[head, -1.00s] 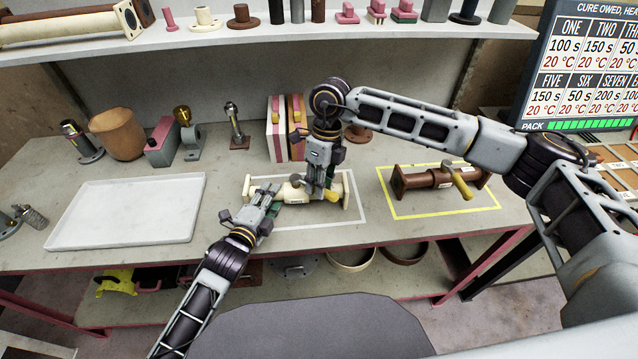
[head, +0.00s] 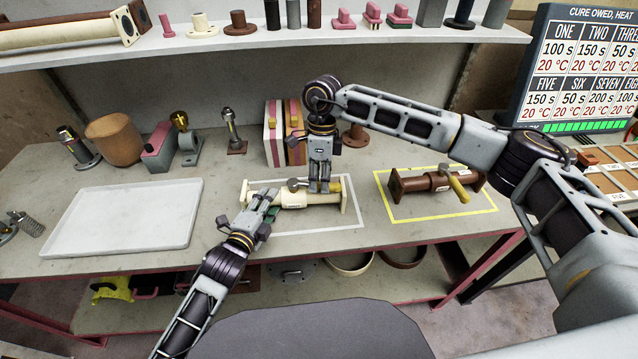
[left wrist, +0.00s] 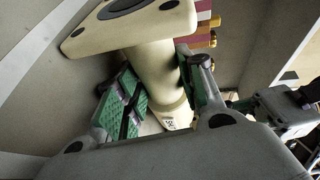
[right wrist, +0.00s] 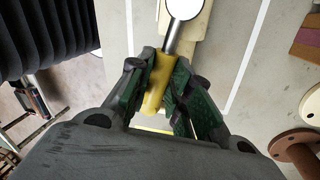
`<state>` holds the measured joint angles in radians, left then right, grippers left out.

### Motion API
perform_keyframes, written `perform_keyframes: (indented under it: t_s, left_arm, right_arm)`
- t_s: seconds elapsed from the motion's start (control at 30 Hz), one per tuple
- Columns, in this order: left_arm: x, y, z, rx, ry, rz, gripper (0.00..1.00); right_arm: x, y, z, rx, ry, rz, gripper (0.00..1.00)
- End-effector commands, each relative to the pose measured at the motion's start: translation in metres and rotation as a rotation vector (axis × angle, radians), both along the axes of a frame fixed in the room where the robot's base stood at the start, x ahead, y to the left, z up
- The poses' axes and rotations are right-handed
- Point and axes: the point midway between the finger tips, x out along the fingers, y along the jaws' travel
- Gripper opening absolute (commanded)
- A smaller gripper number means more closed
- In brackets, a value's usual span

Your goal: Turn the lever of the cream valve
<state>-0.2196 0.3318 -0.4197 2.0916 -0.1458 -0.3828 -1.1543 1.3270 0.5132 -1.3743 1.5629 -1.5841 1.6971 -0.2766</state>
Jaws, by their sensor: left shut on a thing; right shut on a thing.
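The cream valve (head: 301,201) lies on the bench inside a white outlined rectangle. My left gripper (head: 263,203) is shut on its pipe body near the left flange. In the left wrist view the fingers straddle the cream pipe (left wrist: 152,65) just below the flange (left wrist: 130,22). The lever has a metal hub (head: 295,184) and a yellow handle (head: 336,186). My right gripper (head: 319,187) comes down from above and is shut on the handle. In the right wrist view the yellow handle (right wrist: 160,85) sits between both fingers, with the metal stem running out beyond them.
A brown valve (head: 432,182) with a yellow lever lies in a yellow outline to the right. A white tray (head: 125,217) is at left. Striped blocks (head: 275,135) and a brown flanged piece (head: 356,133) stand behind. Bare bench lies between tray and valve.

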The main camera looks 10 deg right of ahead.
Motion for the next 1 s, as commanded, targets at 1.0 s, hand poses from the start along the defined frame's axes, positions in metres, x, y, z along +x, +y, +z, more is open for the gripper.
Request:
perform_keyframes:
  t_s: [1.0]
  left_arm:
    - [-0.001, -0.001, 0.001, -0.002, -0.002, -0.002, 0.0]
  right_arm:
    - [0.016, -0.002, 0.001, 0.001, -0.003, 0.205, 0.27]
